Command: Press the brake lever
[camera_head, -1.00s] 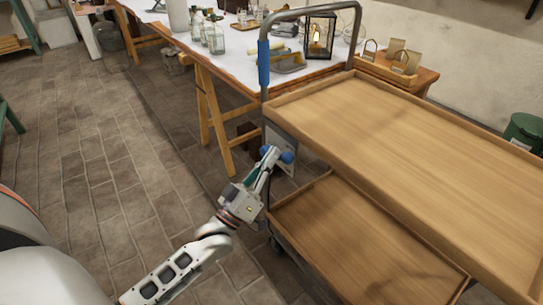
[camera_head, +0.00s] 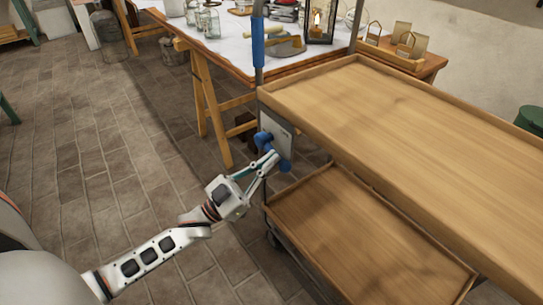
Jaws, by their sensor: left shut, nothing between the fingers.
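A blue brake lever (camera_head: 263,138) sits on a pale metal plate (camera_head: 281,135) at the near left end of the wooden trolley. My left gripper (camera_head: 274,158) is shut and empty. Its fingertips are at the plate, just below the upper part of the lever and overlapping it in the view. I cannot tell whether they touch it. Another blue part (camera_head: 285,166) shows just below the fingertips. My right gripper is out of view.
The trolley has an upper tray (camera_head: 400,120) and a lower tray (camera_head: 345,230), both empty. A blue-sleeved handle post (camera_head: 258,42) rises at its left end. A worktable (camera_head: 225,50) with jars and a lantern (camera_head: 321,22) stands behind.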

